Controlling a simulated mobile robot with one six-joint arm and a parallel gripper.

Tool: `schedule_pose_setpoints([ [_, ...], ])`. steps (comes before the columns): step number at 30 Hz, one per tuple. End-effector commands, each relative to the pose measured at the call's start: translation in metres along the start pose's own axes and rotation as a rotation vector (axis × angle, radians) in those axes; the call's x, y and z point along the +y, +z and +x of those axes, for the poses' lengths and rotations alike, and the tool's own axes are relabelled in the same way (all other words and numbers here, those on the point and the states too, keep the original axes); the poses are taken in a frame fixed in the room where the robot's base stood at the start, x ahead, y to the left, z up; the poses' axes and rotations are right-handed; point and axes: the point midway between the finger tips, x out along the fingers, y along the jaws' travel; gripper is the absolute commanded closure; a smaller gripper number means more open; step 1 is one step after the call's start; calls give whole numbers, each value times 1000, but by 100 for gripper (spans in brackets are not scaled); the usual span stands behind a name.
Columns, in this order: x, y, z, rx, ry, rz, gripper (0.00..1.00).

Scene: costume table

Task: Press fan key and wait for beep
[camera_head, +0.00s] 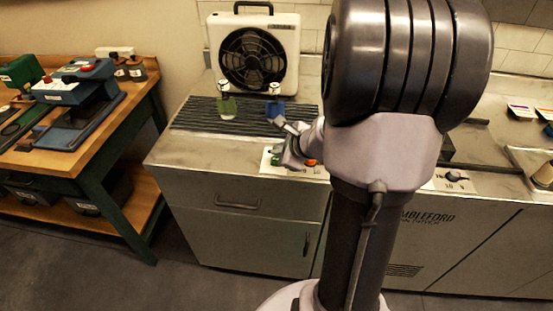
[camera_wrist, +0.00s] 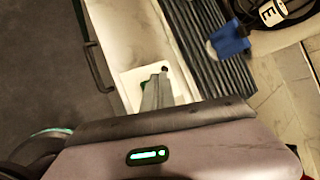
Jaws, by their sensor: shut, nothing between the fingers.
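A white panel (camera_head: 266,166) is set along the front edge of the grey counter, with an orange-red button (camera_head: 311,162) at its right end. My gripper (camera_head: 287,160) is shut and empty and points down at this panel, covering its middle. In the wrist view my shut fingers (camera_wrist: 157,80) lie over the white panel (camera_wrist: 131,78). A bit of green (camera_wrist: 143,86) shows beside the fingers, and a dark spot (camera_wrist: 165,69) shows near their tips. I cannot tell whether the fingertips touch a key. The white box fan (camera_head: 285,45) with a dark round grille stands at the back of the counter.
A dark ribbed mat (camera_head: 190,118) lies before the fan, with a green-based item (camera_head: 227,107) and a blue-based item (camera_head: 274,108) on it. The blue one (camera_wrist: 230,41) also shows in the wrist view. A wooden workbench (camera_head: 130,105) with tools stands at left.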

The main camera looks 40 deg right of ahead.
Motion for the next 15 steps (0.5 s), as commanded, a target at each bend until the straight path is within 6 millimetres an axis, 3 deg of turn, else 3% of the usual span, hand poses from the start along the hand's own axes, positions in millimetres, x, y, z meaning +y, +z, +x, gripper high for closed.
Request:
schedule_pose_setpoints([
  [15,3,-3,5,0,0,-1,100],
])
